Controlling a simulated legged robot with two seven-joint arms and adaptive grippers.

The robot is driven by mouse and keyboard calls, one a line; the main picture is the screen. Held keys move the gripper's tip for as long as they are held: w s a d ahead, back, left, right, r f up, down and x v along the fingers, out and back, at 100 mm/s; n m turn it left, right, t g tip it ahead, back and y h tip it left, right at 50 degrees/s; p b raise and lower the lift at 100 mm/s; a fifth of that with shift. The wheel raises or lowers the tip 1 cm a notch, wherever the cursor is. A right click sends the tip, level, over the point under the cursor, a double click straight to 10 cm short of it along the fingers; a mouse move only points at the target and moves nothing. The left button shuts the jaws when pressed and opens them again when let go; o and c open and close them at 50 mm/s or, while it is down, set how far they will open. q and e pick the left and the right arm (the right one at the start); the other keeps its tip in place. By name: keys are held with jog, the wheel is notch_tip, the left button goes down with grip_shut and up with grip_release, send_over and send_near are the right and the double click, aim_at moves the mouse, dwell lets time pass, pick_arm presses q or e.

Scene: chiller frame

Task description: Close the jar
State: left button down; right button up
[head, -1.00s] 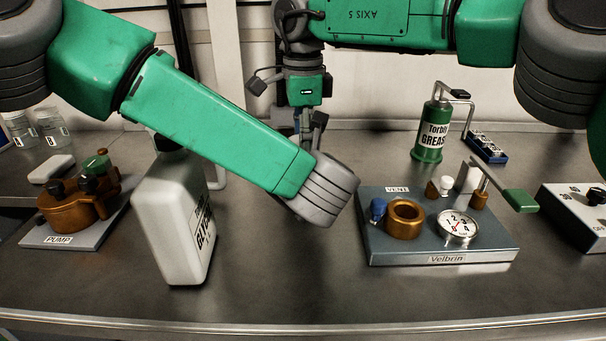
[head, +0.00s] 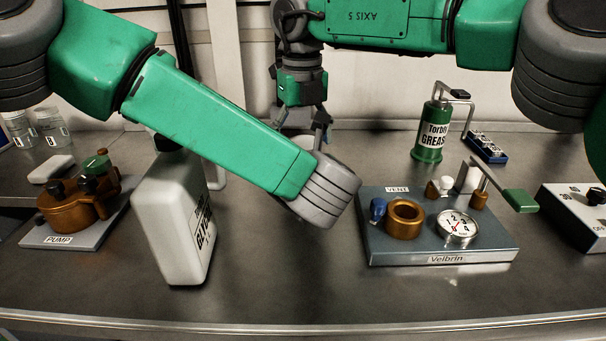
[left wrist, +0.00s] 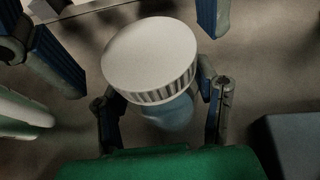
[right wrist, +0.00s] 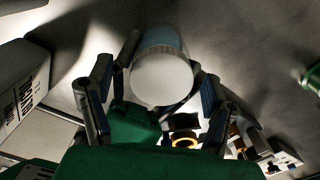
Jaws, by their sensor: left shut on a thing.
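The jar, clear and bluish, shows under a round white ribbed lid (left wrist: 150,55) in the left wrist view. My left gripper (left wrist: 160,95) is shut on the jar (left wrist: 172,112), one finger on each side, below the lid. The lid sits over the jar's mouth; I cannot tell whether it is tight. The lid shows in the right wrist view (right wrist: 162,80) with the bluish jar (right wrist: 155,40) behind it. My right gripper (head: 304,112) is open, its fingers spread wide on both sides of the lid, apart from it. In the head view my left forearm hides the jar and left gripper.
A pump unit (head: 75,208) is at the far left. The Velbrin base (head: 400,245) with gauge and lever stands right, with a green grease can (head: 428,145) behind it. The front middle bench is clear.

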pick_arm(q)
jog(key=shift+a, duration=0.1)
jog(key=shift+a, duration=0.1)
pick_arm(e)
notch_tip(320, 180, up, 12)
jog(key=shift+w, duration=0.15)
dwell(0.4)
pick_arm(q)
jog(key=shift+c, duration=2.4)
grip_release()
jog(key=shift+w, duration=0.1)
jog(key=v, duration=1.1)
jog(key=shift+s, duration=0.4)
pick_arm(e)
jog(key=shift+f, duration=0.1)
